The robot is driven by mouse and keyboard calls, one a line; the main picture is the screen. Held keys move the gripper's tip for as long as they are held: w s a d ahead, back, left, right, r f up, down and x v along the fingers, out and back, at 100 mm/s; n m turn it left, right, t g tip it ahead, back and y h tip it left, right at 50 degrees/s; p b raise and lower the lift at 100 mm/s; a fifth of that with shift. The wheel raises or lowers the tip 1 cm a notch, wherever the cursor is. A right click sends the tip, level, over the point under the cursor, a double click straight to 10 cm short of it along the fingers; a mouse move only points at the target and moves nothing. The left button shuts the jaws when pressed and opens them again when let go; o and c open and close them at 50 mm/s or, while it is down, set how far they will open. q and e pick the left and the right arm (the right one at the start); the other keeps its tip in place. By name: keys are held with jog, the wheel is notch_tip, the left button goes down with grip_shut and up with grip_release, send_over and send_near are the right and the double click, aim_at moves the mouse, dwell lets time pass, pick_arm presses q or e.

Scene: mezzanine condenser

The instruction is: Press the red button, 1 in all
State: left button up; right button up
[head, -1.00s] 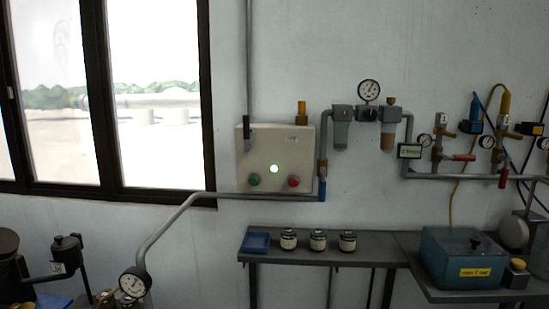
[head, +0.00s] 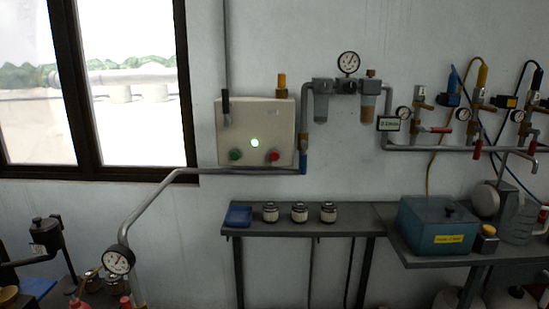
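The red button (head: 273,156) is on the lower right of a beige control box (head: 257,112) on the wall, in the head view. A green button (head: 235,155) is at the lower left of the same box. A lit white-green lamp (head: 255,142) sits between and slightly above the two buttons. Neither of my grippers shows in the head view, and nothing covers the red button.
A grey pipe (head: 150,205) runs just below the box, with a gauge (head: 118,260) at its lower left. A narrow shelf (head: 290,230) under it holds a blue tray (head: 238,216) and several small jars. A teal box (head: 437,222) stands on the right bench.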

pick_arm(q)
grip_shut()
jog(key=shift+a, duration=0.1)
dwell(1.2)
